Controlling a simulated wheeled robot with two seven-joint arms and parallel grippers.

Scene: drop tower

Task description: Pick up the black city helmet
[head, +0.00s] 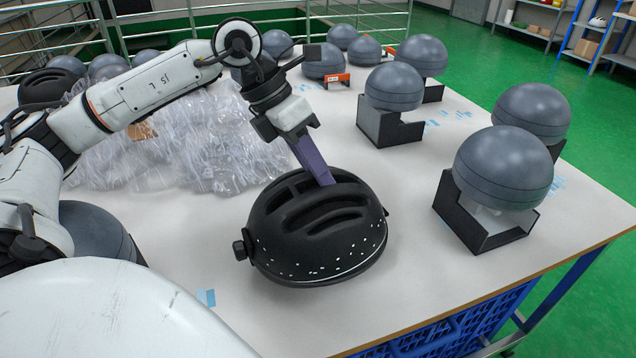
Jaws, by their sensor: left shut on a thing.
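The black city helmet (322,240) is in the middle of the head view, over the front part of the white table. It has long vent slots on top, a row of white dots low on its side and a knob at its left. My left gripper (322,180) reaches down from above and is shut on the helmet at its top vents. One purple-grey finger shows; the other is hidden. The helmet looks slightly tilted, and I cannot tell whether it touches the table. My right gripper is not in view.
Grey domes on black stands, such as the near one (503,168), line the white table (400,290) at right. More domes stand at the back. Crumpled clear plastic bags (190,140) lie behind my left arm. Another black helmet (48,88) is at far left. Bare tabletop surrounds the held helmet.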

